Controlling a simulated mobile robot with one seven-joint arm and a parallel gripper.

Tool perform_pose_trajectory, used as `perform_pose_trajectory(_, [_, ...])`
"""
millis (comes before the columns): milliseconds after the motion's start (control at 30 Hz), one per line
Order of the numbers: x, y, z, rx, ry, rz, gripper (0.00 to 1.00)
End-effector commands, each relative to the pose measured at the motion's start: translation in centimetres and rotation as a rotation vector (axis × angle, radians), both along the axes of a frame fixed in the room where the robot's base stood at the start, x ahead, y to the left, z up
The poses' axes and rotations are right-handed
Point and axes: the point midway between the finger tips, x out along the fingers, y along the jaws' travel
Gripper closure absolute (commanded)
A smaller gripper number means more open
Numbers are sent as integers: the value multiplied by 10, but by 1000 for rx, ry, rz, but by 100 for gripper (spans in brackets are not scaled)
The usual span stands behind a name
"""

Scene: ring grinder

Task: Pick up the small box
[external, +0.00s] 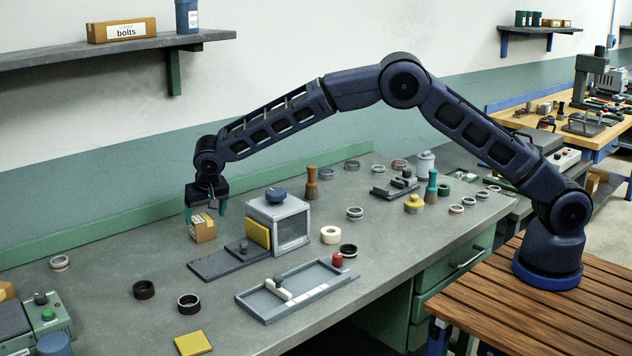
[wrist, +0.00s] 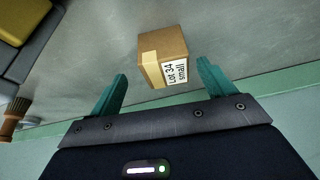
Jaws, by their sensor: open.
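The small box (external: 203,228) is a brown carton on the grey workbench, near the back edge at the left. In the wrist view the small box (wrist: 164,57) shows a pale tape strip and a white label reading "Lot 34 small". My gripper (external: 205,219) is just above and around the box's top in the external view. In the wrist view my gripper (wrist: 162,85) has its two teal fingers spread wide. The box lies ahead of the fingertips, between their lines, with no contact visible. The gripper is open and empty.
A grey machine with a yellow pad (external: 277,222) stands right of the box, with a dark plate (external: 230,260) in front. A long tray (external: 297,289), a wooden-handled tool (external: 312,184) and several rings lie around. The bench left of the box is mostly clear.

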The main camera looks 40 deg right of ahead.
Motion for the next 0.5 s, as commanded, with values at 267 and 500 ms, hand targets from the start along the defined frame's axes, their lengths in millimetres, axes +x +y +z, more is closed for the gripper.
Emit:
perform_pose_trajectory(267, [8,2,-16,1,0,0,18])
perform_pose_trajectory(500, [22,3,-44,0,1,0,18])
